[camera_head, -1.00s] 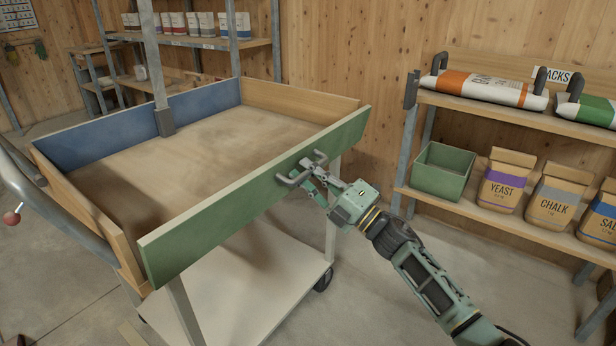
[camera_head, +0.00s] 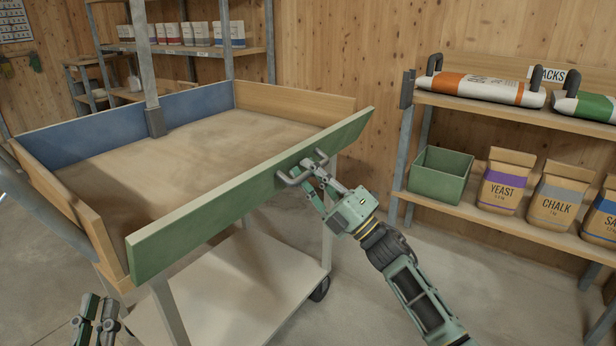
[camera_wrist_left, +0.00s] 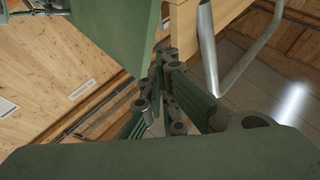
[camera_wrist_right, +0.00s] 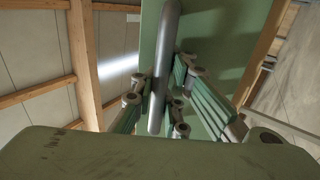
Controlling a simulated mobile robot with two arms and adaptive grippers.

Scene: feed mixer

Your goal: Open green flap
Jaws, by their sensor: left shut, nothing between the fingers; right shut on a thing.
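The green flap (camera_head: 230,208) is the long front board of the wooden tray on the cart. It stands tilted slightly outward, with a gap at its left end beside the wooden side wall. A grey bar handle (camera_head: 293,180) sits near its right end. My right gripper (camera_head: 308,172) is shut on this handle; the bar also shows between its fingers in the right wrist view (camera_wrist_right: 163,75). My left gripper (camera_head: 97,318) is shut and empty, low at the left, below and apart from the flap. In the left wrist view the flap (camera_wrist_left: 110,30) shows at the top.
The tray has a blue back wall (camera_head: 80,138) and a brown floor. A grey post (camera_head: 143,60) rises at its back. A shelf at the right holds a green box (camera_head: 441,172) and several sacks. The concrete floor in front is clear.

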